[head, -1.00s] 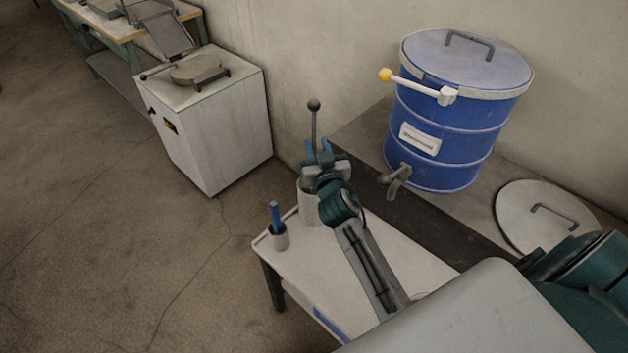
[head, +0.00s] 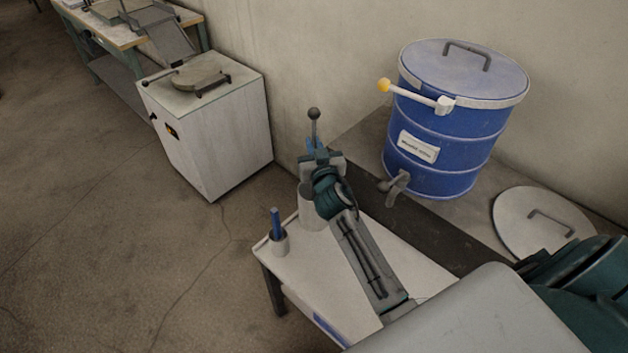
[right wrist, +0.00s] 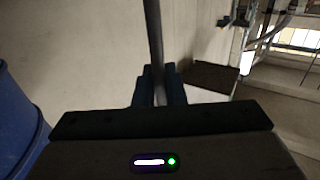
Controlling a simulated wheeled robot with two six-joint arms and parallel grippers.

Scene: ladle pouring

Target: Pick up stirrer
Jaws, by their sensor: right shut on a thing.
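The stirrer (head: 314,116) is a thin grey rod with a dark ball on top. It stands about upright above a light grey cylindrical holder (head: 308,215) on the small white table. My right gripper (head: 314,147) is shut on the rod below the ball. In the right wrist view the rod (right wrist: 154,40) runs up from between the blue fingers (right wrist: 159,86). My gripper and wrist hide the lower rod, so I cannot tell how deep it sits in the holder. My left gripper is not in view.
A small cup (head: 279,243) with a blue-handled tool stands at the left of the white table (head: 300,283). A blue drum (head: 450,135) with a lid, side lever and tap stands at the back right. A loose round lid (head: 545,222) lies beside it. A white cabinet (head: 215,140) is at left.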

